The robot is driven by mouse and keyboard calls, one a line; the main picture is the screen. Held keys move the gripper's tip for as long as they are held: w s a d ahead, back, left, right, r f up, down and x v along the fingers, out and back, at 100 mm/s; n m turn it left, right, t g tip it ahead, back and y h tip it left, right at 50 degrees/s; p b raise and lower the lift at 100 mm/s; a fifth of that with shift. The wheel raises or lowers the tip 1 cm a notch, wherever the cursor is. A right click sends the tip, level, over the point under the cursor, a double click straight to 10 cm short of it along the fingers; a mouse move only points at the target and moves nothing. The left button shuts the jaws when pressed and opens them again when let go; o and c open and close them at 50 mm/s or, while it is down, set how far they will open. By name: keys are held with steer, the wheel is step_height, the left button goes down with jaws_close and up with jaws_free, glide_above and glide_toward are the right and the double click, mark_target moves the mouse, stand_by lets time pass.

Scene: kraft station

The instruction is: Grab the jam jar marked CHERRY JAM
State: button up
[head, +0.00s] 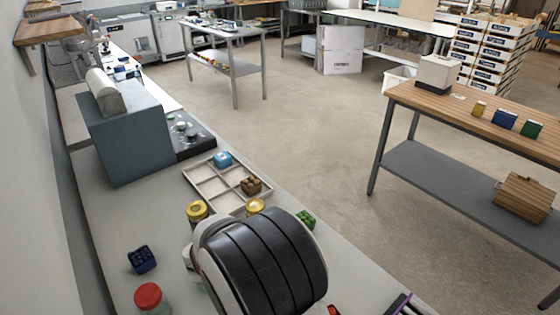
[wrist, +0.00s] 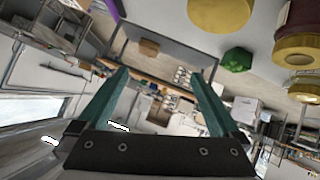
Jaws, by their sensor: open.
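Two jars with yellow lids stand beside the tray in the head view, a left one (head: 197,211) and a right one (head: 256,206), both partly hidden by my arm. A red-lidded jar (head: 148,297) stands at the bottom left. No label is readable, so I cannot tell which is CHERRY JAM. In the wrist view, a yellow lid (wrist: 220,12) is at the top and a gold-lidded jar with dark red contents (wrist: 300,48) is at the upper right. My gripper (wrist: 160,76) is open with nothing between its teal fingers, apart from the jars.
A divided tray (head: 203,183) holds a blue item (head: 222,159) and a brown item (head: 251,186). A grey machine (head: 130,135) stands behind. Open floor lies right of the counter.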

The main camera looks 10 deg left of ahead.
steer(key=w+a+f+n+t+y, duration=0.1)
steer(key=w+a+f+t+y, duration=0.2)
steer(key=a, duration=0.4)
steer(key=a+f+t, duration=0.3)
steer(key=a+f, duration=0.2)
steer(key=a, duration=0.2)
steer(key=shift+n, duration=0.3)
steer(key=x, duration=0.7)
steer(key=shift+w+a, duration=0.15)
steer(key=shift+w, duration=0.2)
jaws_close()
